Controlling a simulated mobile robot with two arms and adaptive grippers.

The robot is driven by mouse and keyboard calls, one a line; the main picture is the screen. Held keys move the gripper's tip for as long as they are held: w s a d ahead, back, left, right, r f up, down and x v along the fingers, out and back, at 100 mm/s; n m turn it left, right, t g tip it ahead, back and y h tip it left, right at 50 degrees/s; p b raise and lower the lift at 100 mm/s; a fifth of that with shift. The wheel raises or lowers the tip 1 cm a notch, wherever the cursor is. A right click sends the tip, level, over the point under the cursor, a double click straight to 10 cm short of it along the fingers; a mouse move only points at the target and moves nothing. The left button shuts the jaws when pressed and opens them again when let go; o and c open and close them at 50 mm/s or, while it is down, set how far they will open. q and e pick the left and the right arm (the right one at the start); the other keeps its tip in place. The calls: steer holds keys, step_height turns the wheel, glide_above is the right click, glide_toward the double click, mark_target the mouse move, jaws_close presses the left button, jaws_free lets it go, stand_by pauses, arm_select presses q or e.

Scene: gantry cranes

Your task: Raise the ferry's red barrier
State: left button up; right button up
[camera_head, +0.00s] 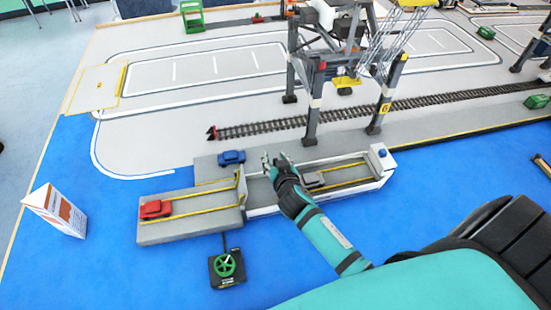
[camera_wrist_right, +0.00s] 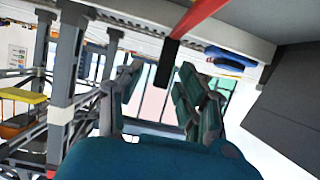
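The ferry (camera_head: 264,209) is a grey and white vessel on the blue surface, with a grey car (camera_head: 313,180) on its deck. A red bar (camera_wrist_right: 200,14), seemingly the barrier, slants across the top there. A black block (camera_wrist_right: 167,63) at its lower end hangs between the fingers; contact is unclear. The barrier cannot be made out in the head view. My left gripper is out of view.
A red car (camera_head: 155,209) sits on the grey ramp, and a blue car (camera_head: 231,158) on the quay. A green-wheeled control box (camera_head: 226,266) stands in front. Crane legs (camera_head: 311,110) rise just behind the gripper. A carton (camera_head: 58,212) stands at left.

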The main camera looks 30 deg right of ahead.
jaws_close()
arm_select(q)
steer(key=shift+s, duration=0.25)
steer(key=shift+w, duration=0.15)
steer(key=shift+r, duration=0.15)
arm_select(e)
steer(key=shift+w, duration=0.1)
